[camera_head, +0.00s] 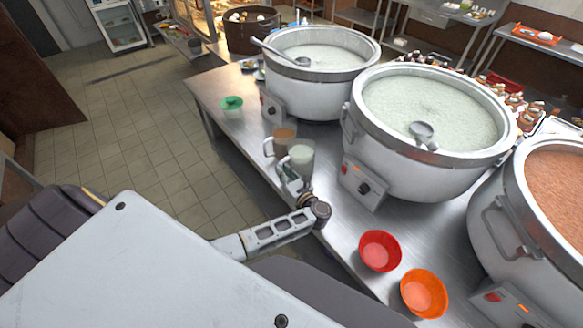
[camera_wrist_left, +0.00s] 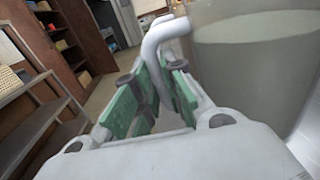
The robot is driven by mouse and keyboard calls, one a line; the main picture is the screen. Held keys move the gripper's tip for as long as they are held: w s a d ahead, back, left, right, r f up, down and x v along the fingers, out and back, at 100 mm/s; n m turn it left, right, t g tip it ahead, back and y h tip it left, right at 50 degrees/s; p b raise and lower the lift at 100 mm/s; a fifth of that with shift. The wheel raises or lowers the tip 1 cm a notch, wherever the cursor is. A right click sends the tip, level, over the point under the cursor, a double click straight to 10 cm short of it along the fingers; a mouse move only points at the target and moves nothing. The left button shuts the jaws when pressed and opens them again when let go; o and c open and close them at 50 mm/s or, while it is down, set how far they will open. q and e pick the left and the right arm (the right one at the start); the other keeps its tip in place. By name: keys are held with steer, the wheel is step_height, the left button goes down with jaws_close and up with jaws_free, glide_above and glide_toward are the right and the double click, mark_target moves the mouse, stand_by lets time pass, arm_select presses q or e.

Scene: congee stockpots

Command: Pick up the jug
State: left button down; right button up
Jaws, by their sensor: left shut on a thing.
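A clear jug (camera_head: 301,158) of pale liquid stands near the front edge of the steel table in the head view. In the left wrist view the jug (camera_wrist_left: 255,65) fills the upper right, with its curved handle (camera_wrist_left: 160,38) reaching down between my fingers. My left gripper (camera_head: 291,178) is at the near side of this jug in the head view. In the left wrist view its green-padded fingers (camera_wrist_left: 155,88) are shut on the handle. Whether the jug's base touches the table cannot be told. My right gripper is not in view.
A second jug (camera_head: 281,139) with brown contents stands just behind. Large pots (camera_head: 385,180) stand close on the right, with ladles in two. A red bowl (camera_head: 380,251) and an orange bowl (camera_head: 424,293) sit near the front. A green bowl (camera_head: 232,104) is farther back. Floor at left is clear.

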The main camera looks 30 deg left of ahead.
arm_select(q)
steer(key=shift+r, duration=0.5)
step_height(320, 180, up, 9)
steer(key=b, duration=0.1)
stand_by(1.4)
steer(key=shift+r, duration=0.1)
stand_by(0.7)
steer(key=shift+a+m+t+h, duration=0.2)
steer(key=shift+m+t+h, duration=0.1)
steer(key=shift+t, duration=0.2)
